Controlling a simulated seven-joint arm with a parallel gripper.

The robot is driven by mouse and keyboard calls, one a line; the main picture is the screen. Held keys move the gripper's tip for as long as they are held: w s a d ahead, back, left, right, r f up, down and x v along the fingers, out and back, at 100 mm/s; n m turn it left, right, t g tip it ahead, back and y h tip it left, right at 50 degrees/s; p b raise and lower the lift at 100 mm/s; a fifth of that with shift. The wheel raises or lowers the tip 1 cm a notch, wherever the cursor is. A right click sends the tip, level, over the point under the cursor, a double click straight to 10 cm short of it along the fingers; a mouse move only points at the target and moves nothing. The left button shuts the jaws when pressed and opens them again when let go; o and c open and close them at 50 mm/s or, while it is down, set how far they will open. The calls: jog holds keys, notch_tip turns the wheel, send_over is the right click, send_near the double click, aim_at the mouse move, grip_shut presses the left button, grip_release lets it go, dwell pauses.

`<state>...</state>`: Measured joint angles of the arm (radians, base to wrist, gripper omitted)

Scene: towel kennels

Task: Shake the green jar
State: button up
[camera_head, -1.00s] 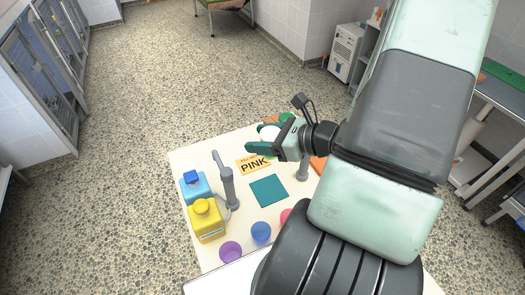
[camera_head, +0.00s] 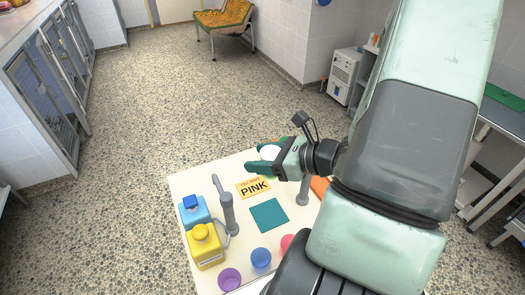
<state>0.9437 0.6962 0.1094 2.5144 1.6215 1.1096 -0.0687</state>
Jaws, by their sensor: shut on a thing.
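My gripper (camera_head: 268,157) has teal fingers and is shut around a jar (camera_head: 270,152) near the back edge of the table. Mostly its white, round top shows between the fingers, with a little green beside it. The rest of the jar is hidden by the fingers and wrist. The jar appears held above the table, but I cannot tell the exact height. A yellow card (camera_head: 254,188) reading PINK lies in front of my gripper, and a teal square mat (camera_head: 269,215) lies nearer.
A blue container (camera_head: 194,211) and a yellow container (camera_head: 205,246) stand at the table's left beside a grey post (camera_head: 227,209). Purple (camera_head: 229,279), blue (camera_head: 261,258) and pink (camera_head: 287,242) cups line the front. An orange thing (camera_head: 320,187) lies partly behind my arm.

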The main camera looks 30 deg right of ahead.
notch_tip(320, 180, up, 5)
jog(key=shift+f, duration=2.95)
jog(key=shift+r, duration=0.1)
